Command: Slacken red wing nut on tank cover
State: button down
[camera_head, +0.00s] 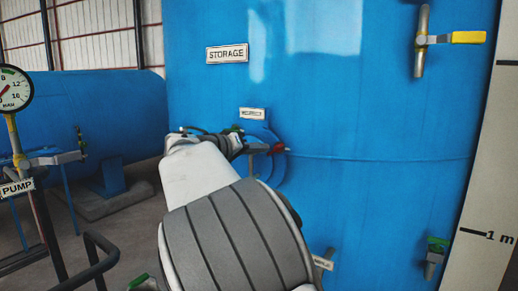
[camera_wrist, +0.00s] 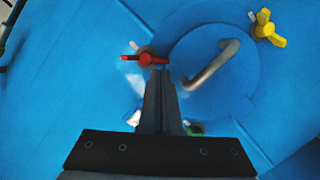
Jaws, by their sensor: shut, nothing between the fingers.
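The red wing nut (camera_wrist: 144,59) sits at the rim of the round blue tank cover (camera_wrist: 200,35), with its wings lying roughly crosswise in the wrist view. In the head view the red wing nut (camera_head: 278,148) shows at the right end of my arm's tip. My gripper (camera_wrist: 161,73) is shut and empty, its fingertips at the nut's lower right edge in the picture. I cannot tell whether they touch it. In the head view my arm hides much of the cover (camera_head: 267,168).
A curved metal handle (camera_wrist: 213,66) is fixed on the cover, right of my fingers. A yellow wing nut (camera_wrist: 267,28) is at the upper right. A green part (camera_wrist: 195,129) is partly hidden by my gripper. A yellow-handled valve (camera_head: 466,37) is higher on the tank.

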jog(key=shift+f+n+h+b, duration=0.2)
jog(key=shift+f+n, duration=0.05)
jog(key=shift+n, duration=0.4)
jog(key=shift+f+n+h+b, duration=0.15)
jog(key=shift+f+n+h, duration=0.1)
jog(key=shift+n, duration=0.4)
jog(key=shift+f+n, duration=0.1)
jog(key=shift+n, duration=0.3)
jog(key=shift+f+n+h+b, duration=0.35)
jog(key=shift+n+h, duration=0.1)
jog(key=shift+n, duration=0.55)
jog(key=shift+s+d+f+n+h+b, duration=0.1)
jog(key=shift+f+n+h+b, duration=0.05)
jog(key=shift+n, duration=0.55)
jog(key=shift+s+d+f+n+h+b, duration=0.1)
jog(key=shift+f+n+h+b, duration=0.05)
jog(key=shift+n, duration=0.55)
dwell(1.3)
jog(key=shift+s+d+f+n+t, duration=0.15)
jog(key=shift+n+t, duration=0.1)
jog(key=shift+n, duration=0.55)
jog(key=shift+d+f+n+t, duration=0.15)
jog(key=shift+n+t, duration=0.1)
jog(key=shift+n, duration=0.55)
dwell(1.0)
